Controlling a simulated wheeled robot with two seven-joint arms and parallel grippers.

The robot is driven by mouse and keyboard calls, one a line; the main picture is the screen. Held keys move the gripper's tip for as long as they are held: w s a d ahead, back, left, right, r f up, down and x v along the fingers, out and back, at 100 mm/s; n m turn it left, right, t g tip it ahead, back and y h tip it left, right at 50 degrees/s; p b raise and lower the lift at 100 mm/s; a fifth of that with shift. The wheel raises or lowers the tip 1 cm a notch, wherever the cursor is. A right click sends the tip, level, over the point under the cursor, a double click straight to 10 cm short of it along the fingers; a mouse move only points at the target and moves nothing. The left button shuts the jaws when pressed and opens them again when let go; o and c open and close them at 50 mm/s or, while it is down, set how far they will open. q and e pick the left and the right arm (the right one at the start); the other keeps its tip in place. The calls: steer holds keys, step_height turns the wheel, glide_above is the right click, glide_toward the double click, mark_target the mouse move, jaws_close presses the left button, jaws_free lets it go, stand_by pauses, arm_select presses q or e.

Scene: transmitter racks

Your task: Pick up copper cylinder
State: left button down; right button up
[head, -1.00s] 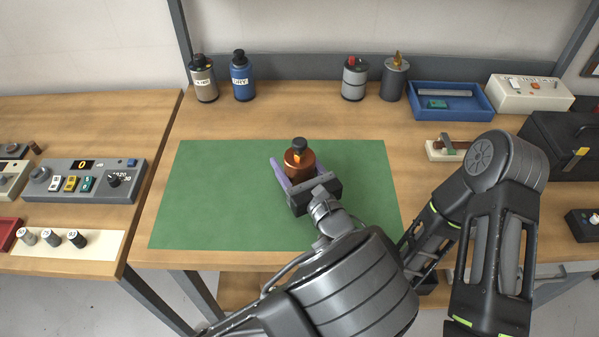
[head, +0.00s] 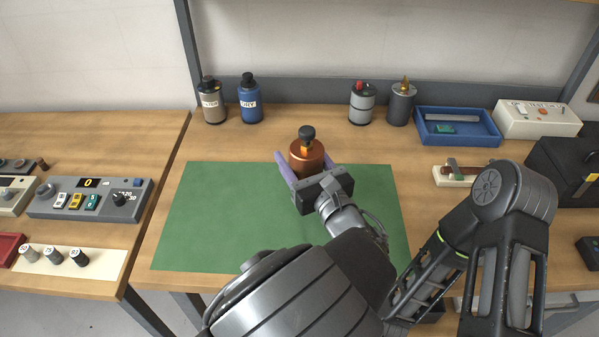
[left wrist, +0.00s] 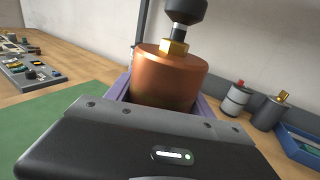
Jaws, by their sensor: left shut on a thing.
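The copper cylinder (head: 306,161) has a black knob on top with a brass nut under it. It stands upright between the purple fingers of my left gripper (head: 305,168), over the far edge of the green mat (head: 220,225). The left gripper is shut on it. In the left wrist view the copper cylinder (left wrist: 168,78) sits between the fingers, with its lower part hidden behind the gripper body. It looks raised above the mat, but its base is hidden. My right arm shows at the right, with its gripper out of view.
At the back stand a tan-grey bottle (head: 212,103), a blue bottle (head: 250,101), a grey canister with a red knob (head: 362,104) and a dark grey canister (head: 401,105). A blue tray (head: 458,139) and a white box (head: 537,121) are at the back right. The mat's left half is clear.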

arm_select(q)
steer(key=shift+r, duration=0.6)
steer(key=shift+f, duration=0.15)
arm_select(e)
steer(key=shift+f, duration=0.1)
